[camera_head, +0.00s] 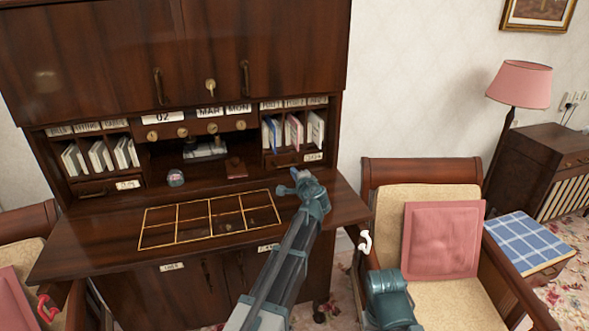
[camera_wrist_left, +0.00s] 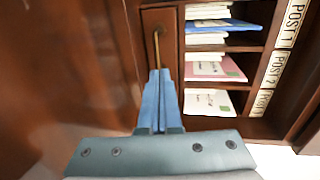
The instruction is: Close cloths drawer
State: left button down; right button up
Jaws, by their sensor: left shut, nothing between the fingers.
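A small dark wood drawer (camera_head: 285,160) with a knob and a white label sits under the right-hand letter slots of the desk. Its label is too small to read, so I cannot tell if it is the cloths drawer. A similar labelled drawer (camera_head: 97,190) is on the left side. My left gripper (camera_head: 297,181) is just in front of the right drawer, shut and empty. In the left wrist view the shut fingers (camera_wrist_left: 159,92) point at a drawer front (camera_wrist_left: 163,22) with a brass handle, close to it; contact is unclear.
The desk's writing top (camera_head: 105,232) lies below, with a gold-lined grid. Letter slots (camera_wrist_left: 220,68) hold papers beside the drawer. An armchair (camera_head: 420,175) with a pink cushion stands right of the desk.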

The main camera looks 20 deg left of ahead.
pick_arm(q)
jog(key=p+v, duration=0.1)
jog(key=v, duration=0.7)
jog(key=shift+s+d, duration=0.1)
jog(key=shift+s, duration=0.25)
